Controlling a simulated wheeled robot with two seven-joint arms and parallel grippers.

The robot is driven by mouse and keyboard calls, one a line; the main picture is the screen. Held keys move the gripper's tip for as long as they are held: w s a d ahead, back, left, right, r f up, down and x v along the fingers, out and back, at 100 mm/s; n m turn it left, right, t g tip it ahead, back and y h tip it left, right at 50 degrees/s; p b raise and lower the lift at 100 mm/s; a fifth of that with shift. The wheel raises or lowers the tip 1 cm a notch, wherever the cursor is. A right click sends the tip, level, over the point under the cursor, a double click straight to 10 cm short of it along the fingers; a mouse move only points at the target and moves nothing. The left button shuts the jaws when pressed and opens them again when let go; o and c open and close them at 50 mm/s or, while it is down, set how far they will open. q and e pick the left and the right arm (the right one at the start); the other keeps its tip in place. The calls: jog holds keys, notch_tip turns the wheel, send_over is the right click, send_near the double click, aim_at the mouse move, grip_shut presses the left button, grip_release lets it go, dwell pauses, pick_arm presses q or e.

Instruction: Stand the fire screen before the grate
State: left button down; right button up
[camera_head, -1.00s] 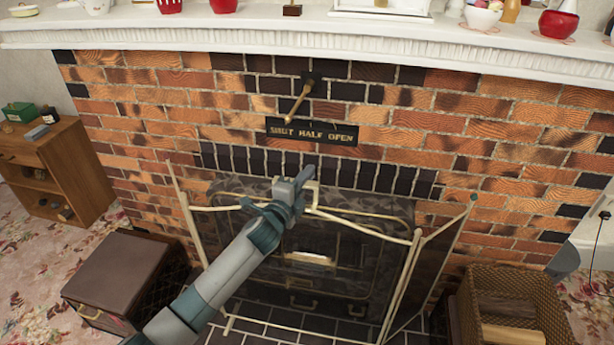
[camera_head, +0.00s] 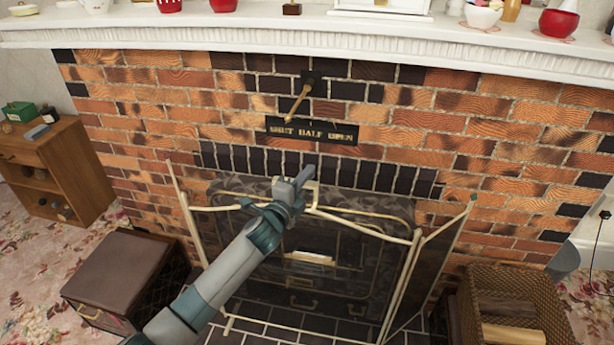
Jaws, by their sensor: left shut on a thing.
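The fire screen (camera_head: 408,290) is a folding mesh screen with a pale brass frame and angled side panels. It stands upright on the dark hearth tiles (camera_head: 270,318). The dark grate (camera_head: 350,215) shows through its mesh, set in the brick fireplace. My left gripper (camera_head: 297,187) is shut on the top rail of the screen near its middle. My left forearm hides part of the screen's left side. My right gripper is not in view.
A brown box (camera_head: 125,268) stands on the carpet at left, near a wooden shelf unit (camera_head: 62,170). A wicker basket (camera_head: 520,290) with logs stands at right. A white mantel (camera_head: 300,35) holding ornaments runs above.

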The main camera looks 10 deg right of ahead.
pick_arm(q)
jog(key=shift+f+b, duration=0.95)
jog(key=shift+f, duration=0.1)
dwell(1.9)
dwell(0.6)
jog(key=c, duration=1.8)
grip_release()
jog(key=o, duration=0.3)
jog(key=shift+s+f, duration=0.15)
jog(key=shift+f, duration=0.3)
jog(key=shift+r, duration=0.2)
